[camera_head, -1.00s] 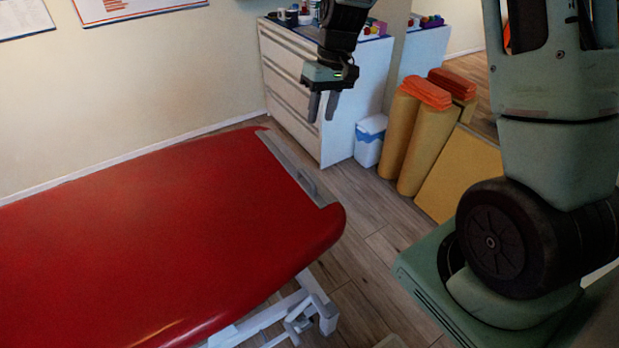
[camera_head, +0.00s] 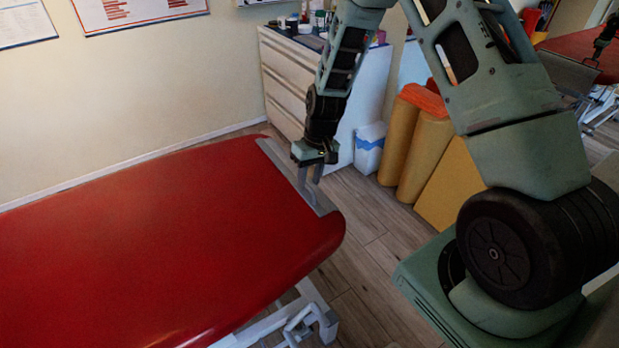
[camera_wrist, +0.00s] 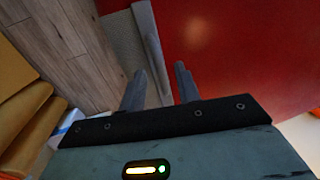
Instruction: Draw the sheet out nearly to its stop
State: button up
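A red treatment couch (camera_head: 150,235) fills the left of the head view. Across its end lies a narrow grey strip (camera_head: 270,150), which looks like the sheet's end, with a pale raised bar along it. The wrist view shows the grey strip (camera_wrist: 118,35) beside the red couch top (camera_wrist: 250,50), and the pale bar (camera_wrist: 149,35). My gripper (camera_head: 310,178) is over the strip, pointing down. Its two fingers (camera_wrist: 160,69) are apart, one on each side of the bar in the wrist view. I cannot tell whether they touch it.
A white drawer cabinet (camera_head: 284,85) stands behind, with bottles on top. A white bin (camera_head: 369,150) and yellow rolled mats (camera_head: 425,150) stand to its right. Wooden floor (camera_head: 375,225) is free beyond the couch end. The couch's white frame (camera_head: 310,310) shows below.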

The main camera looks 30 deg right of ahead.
jog(key=shift+a+f, duration=0.1)
jog(key=shift+f, duration=0.15)
grip_shut()
